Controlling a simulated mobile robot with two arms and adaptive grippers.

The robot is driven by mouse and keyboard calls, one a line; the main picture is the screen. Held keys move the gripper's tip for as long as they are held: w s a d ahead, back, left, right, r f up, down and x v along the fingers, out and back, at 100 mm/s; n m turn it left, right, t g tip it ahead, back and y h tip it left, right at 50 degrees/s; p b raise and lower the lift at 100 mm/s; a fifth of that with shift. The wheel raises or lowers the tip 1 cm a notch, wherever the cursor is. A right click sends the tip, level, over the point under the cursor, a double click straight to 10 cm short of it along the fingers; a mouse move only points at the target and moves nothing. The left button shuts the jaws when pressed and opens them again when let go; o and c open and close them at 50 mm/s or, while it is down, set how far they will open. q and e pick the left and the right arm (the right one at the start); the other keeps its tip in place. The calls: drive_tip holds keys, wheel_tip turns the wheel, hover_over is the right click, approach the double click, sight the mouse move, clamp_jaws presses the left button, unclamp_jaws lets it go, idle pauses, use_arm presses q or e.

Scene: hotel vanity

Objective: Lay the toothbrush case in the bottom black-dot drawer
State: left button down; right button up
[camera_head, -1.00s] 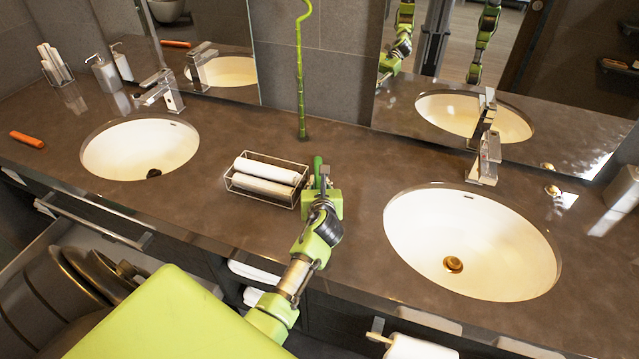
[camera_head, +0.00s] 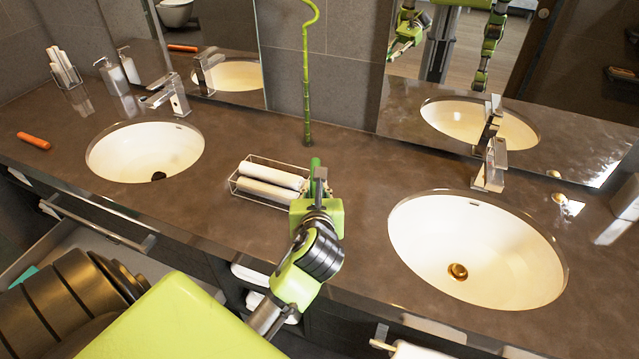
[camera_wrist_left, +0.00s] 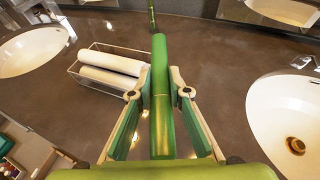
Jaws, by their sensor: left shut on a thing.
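A green tube-shaped case with a thin band, likely the toothbrush case (camera_wrist_left: 160,110), stands out beyond the fingers in the left wrist view. My left gripper (camera_head: 318,190) is shut on it above the counter, just right of the wire basket. In the head view only the case's green end (camera_head: 315,164) shows past the gripper. An open drawer (camera_head: 105,232) is at the lower left, below the counter edge. My arm hides much of it, and I see no black dot. My right gripper is not directly in view.
The wire basket (camera_head: 233,185) holds rolled white towels. A green stem (camera_head: 307,95) rises behind it. Sinks lie to the left (camera_head: 145,150) and right (camera_head: 475,245). An orange stick-like item (camera_head: 33,140) lies at the far left. A teal item (camera_head: 22,277) shows in the open drawer.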

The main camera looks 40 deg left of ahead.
use_arm(q)
drive_tip(key=shift+v, duration=0.8)
drive_tip(key=shift+s+d+r, duration=0.1)
drive_tip(key=shift+d+r, duration=0.1)
drive_tip(key=shift+d, duration=0.05)
drive_tip(key=s+d+r+b, duration=0.1)
drive_tip(key=s+d+r, duration=0.1)
drive_tip(key=s+d, duration=0.2)
drive_tip(key=s+d+r+m+h+b, duration=0.1)
drive_tip(key=s+d, duration=0.3)
drive_tip(key=d, duration=0.5)
drive_tip(key=shift+s+d+r+t+h+b, duration=0.2)
drive_tip(key=shift+s+r+t+h+b, duration=0.15)
drive_tip(key=shift+r, duration=0.25)
